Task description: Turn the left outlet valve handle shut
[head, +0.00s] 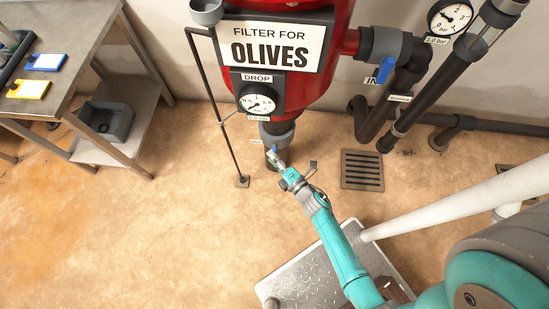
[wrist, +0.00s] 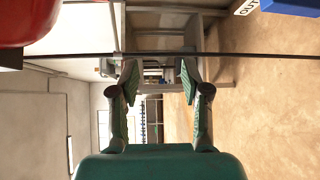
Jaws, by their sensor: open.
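The red filter tank (head: 310,90) stands at the back in the head view, with a grey outlet pipe (head: 278,137) under it. A small pale label beside that pipe is too small to read there. In the wrist view an OUT label (wrist: 246,7) and part of a blue piece (wrist: 290,7), perhaps the outlet handle, show at the top right edge. In the head view my gripper (head: 272,153) is in front of the lower outlet pipe and hides part of it. In the wrist view my gripper (wrist: 159,78) is open, with nothing seen held between its fingers.
A thin dark upright rod (head: 226,110) stands left of the outlet; it crosses behind my fingers in the wrist view (wrist: 240,55). A blue IN handle (head: 386,69) is on the right pipework. A metal table (head: 85,60) stands at left.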

